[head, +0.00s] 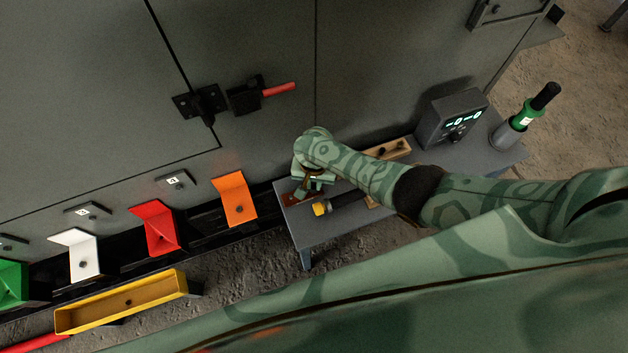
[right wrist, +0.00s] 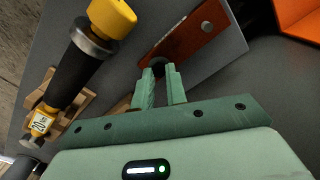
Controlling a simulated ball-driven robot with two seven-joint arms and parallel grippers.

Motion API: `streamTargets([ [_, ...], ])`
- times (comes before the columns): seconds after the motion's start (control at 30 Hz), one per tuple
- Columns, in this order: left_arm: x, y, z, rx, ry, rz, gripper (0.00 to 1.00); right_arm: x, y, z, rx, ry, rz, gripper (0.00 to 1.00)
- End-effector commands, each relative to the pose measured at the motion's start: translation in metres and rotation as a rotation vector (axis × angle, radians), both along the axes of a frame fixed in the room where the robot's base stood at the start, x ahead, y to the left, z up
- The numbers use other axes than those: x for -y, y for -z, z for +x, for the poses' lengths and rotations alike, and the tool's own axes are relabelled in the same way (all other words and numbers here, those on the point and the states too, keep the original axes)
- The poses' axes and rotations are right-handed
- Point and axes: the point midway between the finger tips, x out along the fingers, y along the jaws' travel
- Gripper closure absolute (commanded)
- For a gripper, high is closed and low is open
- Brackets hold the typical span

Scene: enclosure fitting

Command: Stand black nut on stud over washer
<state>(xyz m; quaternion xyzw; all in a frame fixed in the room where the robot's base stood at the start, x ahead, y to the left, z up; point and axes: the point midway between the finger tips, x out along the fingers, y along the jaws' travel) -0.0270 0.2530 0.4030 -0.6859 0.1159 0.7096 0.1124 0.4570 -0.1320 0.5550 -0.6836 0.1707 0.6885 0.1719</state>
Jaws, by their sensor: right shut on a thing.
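My right gripper (right wrist: 162,82) is shut on a small dark round thing, which looks like the black nut (right wrist: 159,63), at its fingertips. The nut is over or against the near end of a copper-brown bar (right wrist: 188,40) with a silver bolt head or stud (right wrist: 206,26) at its far end. The gripper and nut hide the spot below, so I cannot tell whether a stud and washer are there or whether the nut touches them. In the head view my right gripper (head: 311,188) is low over the left end of the grey bench (head: 318,236). My left gripper is not in view.
A black tool with a yellow end (right wrist: 78,68) lies beside the gripper. A wooden tray (head: 396,149), a display box (head: 452,117) and a green-black tool in a holder (head: 524,117) are further right. An orange bracket (head: 236,199) stands left of the bench, before the grey cabinet (head: 260,40).

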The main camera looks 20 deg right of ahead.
Motion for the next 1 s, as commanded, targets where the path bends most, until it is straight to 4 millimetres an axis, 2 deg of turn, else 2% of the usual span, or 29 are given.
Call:
streamTargets([
  [0.27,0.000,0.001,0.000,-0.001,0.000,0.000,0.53,0.000,0.002,0.000,0.000,0.000,0.000,1.00],
  [0.3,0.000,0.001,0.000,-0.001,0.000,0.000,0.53,0.000,0.002,0.000,0.000,0.000,0.000,0.83],
  [0.4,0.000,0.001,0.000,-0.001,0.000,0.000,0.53,0.000,0.002,0.000,0.000,0.000,0.000,0.61],
  [0.67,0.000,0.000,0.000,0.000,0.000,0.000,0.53,0.000,0.001,0.000,0.000,0.000,0.000,0.61],
  [0.77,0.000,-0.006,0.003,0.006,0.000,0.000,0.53,0.000,-0.008,0.001,0.002,0.000,0.000,0.61],
  [0.87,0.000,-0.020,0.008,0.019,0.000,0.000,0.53,0.000,-0.028,0.001,0.005,0.000,0.001,0.61],
  [1.0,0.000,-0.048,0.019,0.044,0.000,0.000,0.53,-0.001,-0.069,0.002,0.008,0.001,0.002,0.61],
])
